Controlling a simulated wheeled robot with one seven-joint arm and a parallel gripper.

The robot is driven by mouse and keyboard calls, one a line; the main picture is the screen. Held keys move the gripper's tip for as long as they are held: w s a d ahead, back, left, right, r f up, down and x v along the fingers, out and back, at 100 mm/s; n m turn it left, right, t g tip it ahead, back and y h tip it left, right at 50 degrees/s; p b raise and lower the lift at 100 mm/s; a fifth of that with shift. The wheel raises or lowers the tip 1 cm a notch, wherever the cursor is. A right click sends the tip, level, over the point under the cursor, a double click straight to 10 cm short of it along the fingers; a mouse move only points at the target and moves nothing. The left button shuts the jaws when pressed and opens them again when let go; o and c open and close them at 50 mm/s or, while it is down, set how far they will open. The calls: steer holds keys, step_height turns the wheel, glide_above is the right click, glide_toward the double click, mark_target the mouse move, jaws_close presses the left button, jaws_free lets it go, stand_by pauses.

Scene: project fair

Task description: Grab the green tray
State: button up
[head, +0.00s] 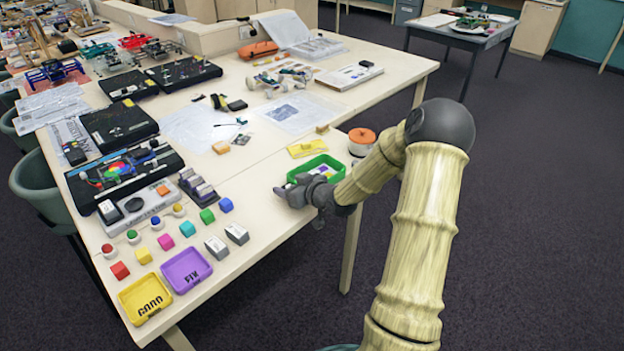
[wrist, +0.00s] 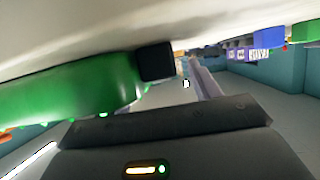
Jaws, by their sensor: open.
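The green tray (head: 310,164) lies near the table's right edge in the head view, with small items inside. My gripper (head: 289,187) is open at the tray's near left side, low over the table. It hides the tray's near part. In the wrist view the green tray (wrist: 70,97) fills the left side, close to the camera. A dark fingertip (wrist: 155,62) overlaps the tray's end there. I cannot tell whether it touches the tray. The gap between the fingers is not clearly seen.
Yellow (head: 145,299) and purple (head: 187,270) trays lie at the near table end, with coloured blocks and buttons.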

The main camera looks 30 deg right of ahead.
steer(key=shift+c, duration=0.4)
steer(key=shift+r, duration=0.1)
steer(key=c, duration=1.2)
step_height(320, 180, up, 10)
steer(key=p, duration=0.1)
